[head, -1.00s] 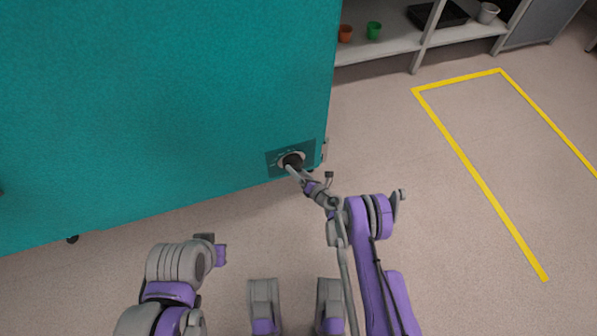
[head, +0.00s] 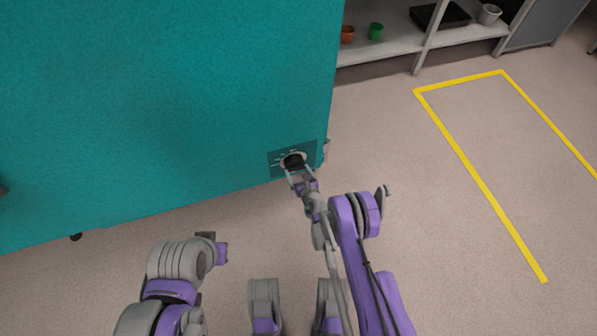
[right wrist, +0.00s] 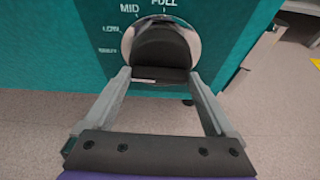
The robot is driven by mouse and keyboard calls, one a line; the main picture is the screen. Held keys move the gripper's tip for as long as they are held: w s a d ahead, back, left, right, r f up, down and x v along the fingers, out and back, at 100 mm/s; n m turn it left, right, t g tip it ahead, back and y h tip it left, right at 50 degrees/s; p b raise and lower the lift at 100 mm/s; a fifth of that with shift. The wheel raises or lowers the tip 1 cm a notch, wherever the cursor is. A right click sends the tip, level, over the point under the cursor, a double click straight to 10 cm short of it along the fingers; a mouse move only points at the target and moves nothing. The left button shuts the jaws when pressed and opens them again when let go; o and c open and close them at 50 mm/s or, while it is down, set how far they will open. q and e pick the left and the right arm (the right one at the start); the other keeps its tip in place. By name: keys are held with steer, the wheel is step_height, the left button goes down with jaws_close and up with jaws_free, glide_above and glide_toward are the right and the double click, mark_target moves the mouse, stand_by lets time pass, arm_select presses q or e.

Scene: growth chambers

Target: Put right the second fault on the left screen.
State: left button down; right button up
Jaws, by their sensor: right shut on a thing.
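A black dial knob (head: 293,161) with a pale ring sits on a dark panel (head: 276,170) low on the teal cabinet, near its right edge. In the right wrist view the knob (right wrist: 162,50) has white labels around its left and top, among them LOW, MID and FULL; one lower label is too blurred to read. My right gripper (head: 299,176) is shut on the knob, one finger on each side; its fingers (right wrist: 160,85) also show in the right wrist view. The knob's setting is unclear. No screen shows. My left arm is at lower left, its fingers out of view.
The teal cabinet (head: 150,100) fills the upper left. A shelf (head: 385,46) with an orange pot (head: 347,34), a green pot (head: 375,31) and a black tray (head: 440,16) stands behind it. Yellow floor tape (head: 470,170) marks open floor at right.

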arm_select(q)
steer(key=shift+r, duration=0.1)
stand_by(0.6)
arm_select(e)
steer(key=o, duration=1.1)
steer(key=shift+c, duration=0.2)
